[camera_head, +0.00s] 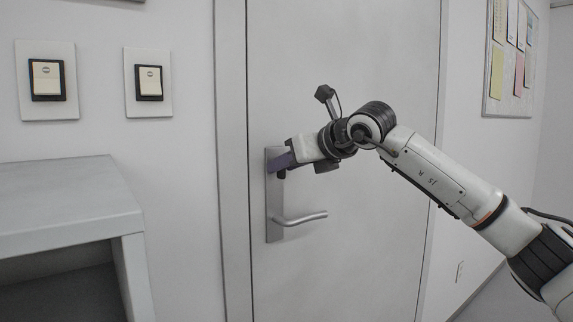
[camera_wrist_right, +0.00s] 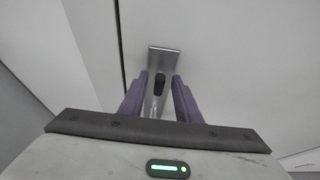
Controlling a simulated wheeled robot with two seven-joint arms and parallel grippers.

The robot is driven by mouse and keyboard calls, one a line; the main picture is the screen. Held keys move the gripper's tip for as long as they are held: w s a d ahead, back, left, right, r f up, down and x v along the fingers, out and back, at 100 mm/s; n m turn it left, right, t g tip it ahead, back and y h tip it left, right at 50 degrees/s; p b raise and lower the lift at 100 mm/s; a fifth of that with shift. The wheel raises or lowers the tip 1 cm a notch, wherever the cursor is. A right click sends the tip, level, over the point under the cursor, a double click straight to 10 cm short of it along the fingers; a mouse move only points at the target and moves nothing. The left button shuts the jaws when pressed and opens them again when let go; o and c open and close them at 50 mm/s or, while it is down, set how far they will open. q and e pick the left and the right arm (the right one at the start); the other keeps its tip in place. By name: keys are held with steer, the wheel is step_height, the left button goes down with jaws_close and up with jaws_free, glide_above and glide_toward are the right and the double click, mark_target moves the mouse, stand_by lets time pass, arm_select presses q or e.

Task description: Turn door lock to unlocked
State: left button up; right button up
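The grey door (camera_head: 350,70) is closed in its frame. A metal lock plate (camera_head: 273,215) on its left side carries a lever handle (camera_head: 302,219), which points right and lies about level. The lock knob (camera_wrist_right: 159,84) is a small dark piece on the upper part of the plate in the right wrist view; its exact turn is hard to tell. My right gripper (camera_wrist_right: 159,80) has its two purple fingers apart, one on either side of the knob, with plate visible between. In the head view my right gripper (camera_head: 283,161) covers the upper plate. My left gripper is out of view.
Two wall switches (camera_head: 47,80) (camera_head: 149,83) are left of the door frame. A grey cabinet (camera_head: 65,205) stands at the lower left. A notice board (camera_head: 509,60) hangs on the right wall. The space before the door's lower part is clear.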

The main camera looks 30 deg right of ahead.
jaws_close()
steer(key=shift+w+d+f+m+t+y+p, duration=0.1)
steer(key=shift+d+f+m+t+y+p, duration=0.25)
steer(key=shift+m+y, duration=1.4)
steer(key=shift+d+f+m+t+y+p, duration=0.25)
steer(key=shift+m+t+y+p, duration=0.3)
steer(key=shift+m, duration=2.15)
steer(key=shift+w+d+f+m+t+y+p, duration=0.1)
steer(key=shift+d+f+m+t+y+p, duration=0.15)
steer(key=shift+m+y, duration=1.55)
steer(key=shift+m+h, duration=0.5)
steer(key=shift+m, duration=0.15)
steer(key=shift+o, duration=0.7)
jaws_free()
steer(key=shift+s, duration=0.1)
